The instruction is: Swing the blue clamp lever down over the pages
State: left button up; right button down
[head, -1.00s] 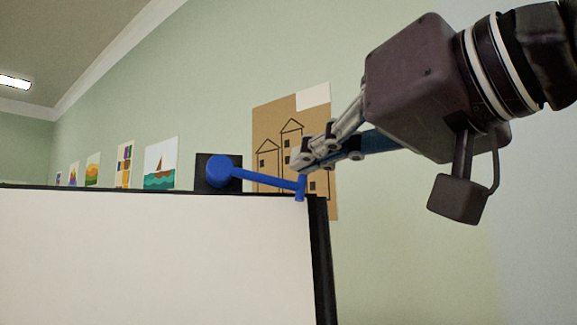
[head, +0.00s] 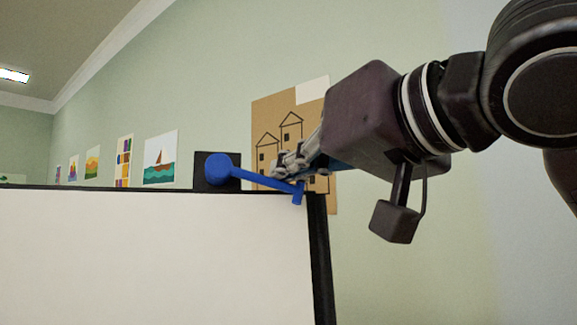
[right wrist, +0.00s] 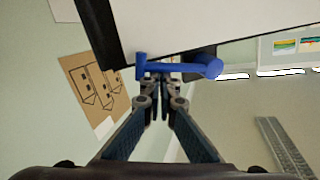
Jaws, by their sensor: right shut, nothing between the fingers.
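The blue clamp lever (head: 255,181) sits at the top right corner of a white pad of pages (head: 150,255). Its round hub is on a black block (head: 203,184), and its arm slopes slightly down to the right, ending in a short crosspiece at the pages' top edge. The lever also shows in the right wrist view (right wrist: 180,69), crossing just past my fingertips. My right gripper (head: 285,168) is shut and empty, its fingertips right by the lever's arm; I cannot tell whether they touch. My left gripper is not in view.
A black frame (head: 321,260) edges the pages at the right and along the top. Drawings hang on the green wall behind, among them a brown sheet of houses (head: 290,125) and a sailboat picture (head: 160,157). The space right of the frame is clear apart from my arm.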

aim_at(264, 212)
jog(key=shift+s+f+b, duration=0.1)
jog(key=shift+f+b, duration=0.2)
jog(key=shift+f, duration=0.25)
jog(key=shift+s+a+f+b, duration=0.15)
jog(key=shift+s+f+b, duration=0.1)
jog(key=shift+f+b, duration=0.45)
jog(key=shift+a+f, duration=0.1)
jog(key=shift+f, duration=0.2)
jog(key=shift+s+a+f+b, duration=0.2)
jog(key=shift+f+b, duration=0.15)
jog(key=shift+f, duration=0.05)
jog(key=shift+s+a+f+b, duration=0.15)
jog(key=shift+a+f+b, duration=0.05)
jog(key=shift+f+b, duration=0.2)
